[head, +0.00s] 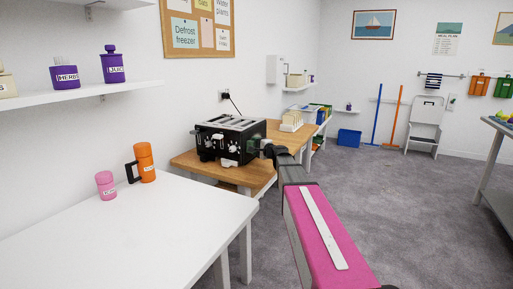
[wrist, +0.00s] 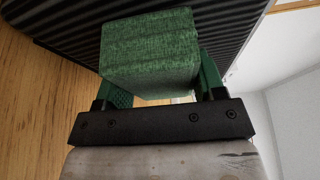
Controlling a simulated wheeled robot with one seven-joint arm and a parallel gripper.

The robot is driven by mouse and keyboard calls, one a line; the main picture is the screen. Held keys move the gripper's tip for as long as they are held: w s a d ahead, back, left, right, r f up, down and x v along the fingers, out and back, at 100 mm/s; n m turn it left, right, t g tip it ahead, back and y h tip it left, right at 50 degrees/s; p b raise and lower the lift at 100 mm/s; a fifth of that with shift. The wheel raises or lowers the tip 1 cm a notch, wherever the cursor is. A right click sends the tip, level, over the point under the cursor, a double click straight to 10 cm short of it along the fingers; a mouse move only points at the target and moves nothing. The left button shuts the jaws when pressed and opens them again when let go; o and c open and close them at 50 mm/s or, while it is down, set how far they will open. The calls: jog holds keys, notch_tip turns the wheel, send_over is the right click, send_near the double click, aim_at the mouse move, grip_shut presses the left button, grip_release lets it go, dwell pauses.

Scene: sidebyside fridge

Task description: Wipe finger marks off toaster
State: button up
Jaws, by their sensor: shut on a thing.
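The toaster (head: 228,139) is black with pale slots on top and light knobs on its front. It stands on a low wooden counter against the wall. My gripper (head: 266,148) is at the toaster's right end. In the wrist view my gripper (wrist: 160,95) is shut on a green cloth-like block (wrist: 150,50). The block is close against the ribbed dark side of the toaster (wrist: 75,25); I cannot tell whether it touches. Any finger marks are too small or hidden to see.
The wooden counter (head: 190,160) has a pale rack (head: 291,122) right of the toaster. A white table (head: 120,225) with an orange flask (head: 145,163) and a pink jar (head: 105,186) stands at front left. A power cord (head: 233,105) runs to the wall. Grey floor (head: 400,200) at right is clear.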

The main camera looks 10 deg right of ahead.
jog(key=shift+w+d, duration=1.2)
jog(key=shift+w, duration=0.45)
jog(key=shift+w+d, duration=1.15)
jog(key=shift+w, duration=0.45)
jog(key=shift+w+d, duration=1.2)
jog(key=shift+w, duration=0.45)
jog(key=shift+a, duration=0.1)
jog(key=shift+s+a, duration=0.75)
jog(key=shift+s, duration=0.35)
jog(key=shift+s+a, duration=0.7)
jog(key=shift+s, duration=0.45)
jog(key=shift+s+a, duration=0.75)
jog(key=shift+s, duration=0.35)
jog(key=shift+s+a, duration=1.3)
jog(key=shift+s, duration=0.25)
jog(key=shift+r, duration=0.1)
jog(key=shift+r, duration=0.15)
jog(key=shift+w, duration=0.15)
